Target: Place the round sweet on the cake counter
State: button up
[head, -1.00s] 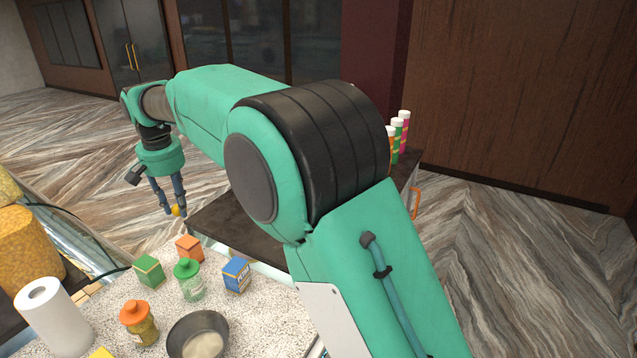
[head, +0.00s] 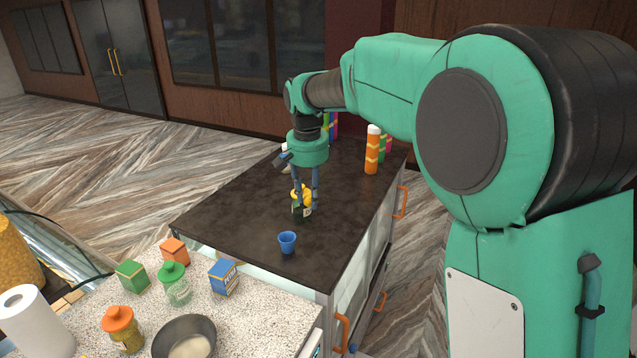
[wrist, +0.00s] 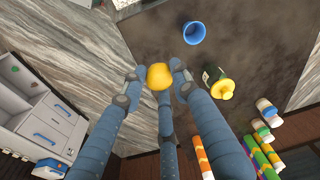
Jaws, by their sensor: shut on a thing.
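The round sweet (wrist: 160,77) is a yellow ball held between the fingertips of my gripper (wrist: 155,82) in the wrist view. In the head view my gripper (head: 307,203) points down above the dark top of the cake counter (head: 235,208). There the yellow of the sweet and of a jar lid overlap, so I cannot tell them apart well. The gap between the sweet and the counter top is hard to judge.
On the counter stand a dark jar with a yellow lid (wrist: 222,88), a blue cup (head: 287,243) and several striped tubes (head: 372,152). The counter's left part is clear. The nearer speckled counter (head: 250,315) holds boxes, jars, a bowl and a paper roll.

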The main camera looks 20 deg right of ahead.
jog(key=s+d+f+m, duration=0.1)
jog(key=s+d, duration=0.4)
jog(key=d, duration=0.3)
jog(key=f, duration=1.8)
jog(key=shift+w, duration=0.2)
jog(key=shift+w, duration=0.15)
jog(key=p, duration=0.2)
send_over(329, 238)
jog(key=shift+s+a+f, duration=0.1)
jog(key=shift+s+f, duration=0.1)
jog(key=shift+f, duration=0.5)
jog(key=shift+f, duration=0.1)
jog(key=shift+f+p, duration=0.35)
jog(key=shift+f, duration=1.3)
jog(key=shift+f, duration=0.1)
